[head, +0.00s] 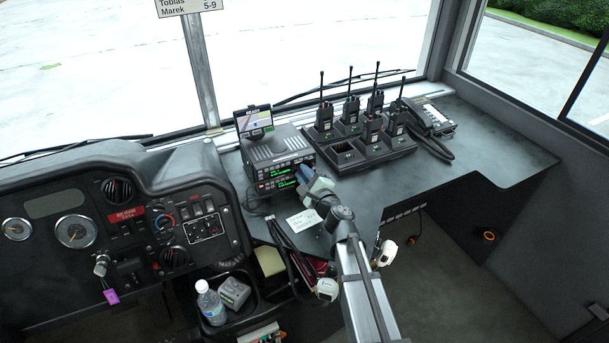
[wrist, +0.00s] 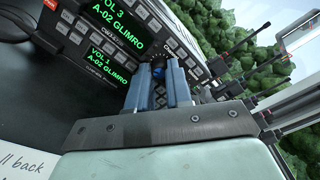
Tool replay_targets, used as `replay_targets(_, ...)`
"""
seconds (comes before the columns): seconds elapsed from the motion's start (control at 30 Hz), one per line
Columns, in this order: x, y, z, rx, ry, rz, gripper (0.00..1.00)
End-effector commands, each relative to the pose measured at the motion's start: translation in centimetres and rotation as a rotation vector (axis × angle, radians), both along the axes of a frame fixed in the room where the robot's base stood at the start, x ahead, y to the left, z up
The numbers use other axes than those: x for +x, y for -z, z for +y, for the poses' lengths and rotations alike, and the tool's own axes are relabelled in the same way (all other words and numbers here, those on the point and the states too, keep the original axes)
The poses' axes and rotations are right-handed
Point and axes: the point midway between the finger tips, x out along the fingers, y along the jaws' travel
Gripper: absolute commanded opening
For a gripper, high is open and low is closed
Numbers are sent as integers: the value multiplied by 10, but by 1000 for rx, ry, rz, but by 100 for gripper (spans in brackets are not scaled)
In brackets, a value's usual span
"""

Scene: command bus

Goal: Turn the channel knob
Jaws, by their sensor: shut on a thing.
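Two black radio units are stacked on the dash ledge, the upper one (wrist: 128,30) and the lower one (wrist: 98,56), each with a lit green display reading A-02 GLIMRO. The upper display shows VOL 3 and the lower VOL 1. In the head view the radio stack (head: 284,170) stands left of my gripper (head: 308,175). In the wrist view the blue fingers of my gripper (wrist: 158,76) are shut around a small dark round knob (wrist: 158,68) at the right end of the radio fronts. The fingers hide most of it; which radio it belongs to is hard to tell.
A charger tray (head: 372,154) with several handheld radios stands right of the stack, with a telephone handset unit (head: 428,118) beyond it. A small screen (head: 254,121) sits above the radios. A paper note (head: 303,220) lies in front. A bottle (head: 211,303) stands lower left.

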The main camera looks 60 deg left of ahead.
Motion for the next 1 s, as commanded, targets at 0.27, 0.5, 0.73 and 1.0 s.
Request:
replay_targets(0.27,0,1,-1,-1,2,-13,0)
replay_targets(0.5,1,1,0,-1,2,-12,24)
replay_targets(0.73,0,0,0,-1,1,-11,30)
replay_targets(1.0,0,0,-8,-1,1,-11,30)
